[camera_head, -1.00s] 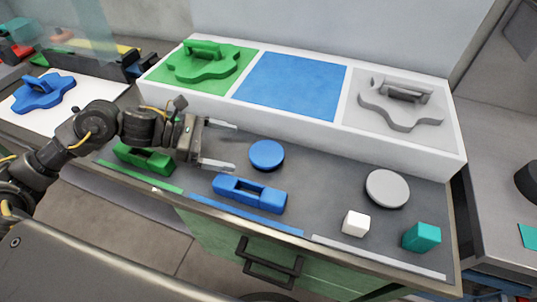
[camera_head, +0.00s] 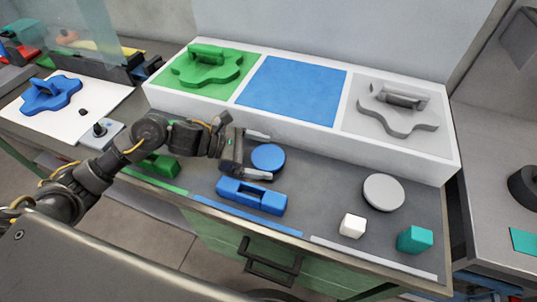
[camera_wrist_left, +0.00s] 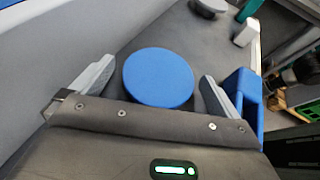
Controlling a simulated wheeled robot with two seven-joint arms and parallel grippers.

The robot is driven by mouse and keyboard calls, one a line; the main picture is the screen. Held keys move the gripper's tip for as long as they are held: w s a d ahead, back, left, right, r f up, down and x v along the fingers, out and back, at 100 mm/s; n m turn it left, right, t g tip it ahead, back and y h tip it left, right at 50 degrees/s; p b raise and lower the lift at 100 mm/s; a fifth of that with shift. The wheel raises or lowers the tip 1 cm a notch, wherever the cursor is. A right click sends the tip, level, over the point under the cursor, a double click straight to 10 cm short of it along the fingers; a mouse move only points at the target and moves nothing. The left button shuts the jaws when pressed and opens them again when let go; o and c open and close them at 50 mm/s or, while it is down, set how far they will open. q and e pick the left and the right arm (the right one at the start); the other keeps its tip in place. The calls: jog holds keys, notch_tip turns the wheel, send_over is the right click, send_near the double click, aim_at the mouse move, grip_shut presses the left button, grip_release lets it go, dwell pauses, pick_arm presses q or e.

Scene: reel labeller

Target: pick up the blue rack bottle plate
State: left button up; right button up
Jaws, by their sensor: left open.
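The blue round plate (camera_head: 271,158) lies flat on the dark worktop, in front of the white rack. My left gripper (camera_head: 262,155) is open at the plate, with one finger on its far side and one on its near side. In the left wrist view the blue plate (camera_wrist_left: 158,77) sits between the two spread fingers, with a gap on each side. I cannot tell the height of the fingers above the worktop. A blue handled block (camera_head: 251,196) lies just in front of the plate, close to the near finger. My right gripper is out of view.
The white rack (camera_head: 300,133) has green, blue and grey sections; the blue one (camera_head: 292,90) is empty. A grey round plate (camera_head: 383,192), a white cube (camera_head: 352,226) and a teal cube (camera_head: 414,239) stand to the right. A green block (camera_head: 160,165) lies left.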

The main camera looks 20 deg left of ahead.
pick_arm(q)
jog(key=shift+x, duration=1)
jog(key=shift+d, duration=0.1)
jog(key=c, duration=0.9)
jog(key=shift+c, duration=0.3)
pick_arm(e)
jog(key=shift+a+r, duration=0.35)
pick_arm(q)
jog(key=shift+r, duration=0.15)
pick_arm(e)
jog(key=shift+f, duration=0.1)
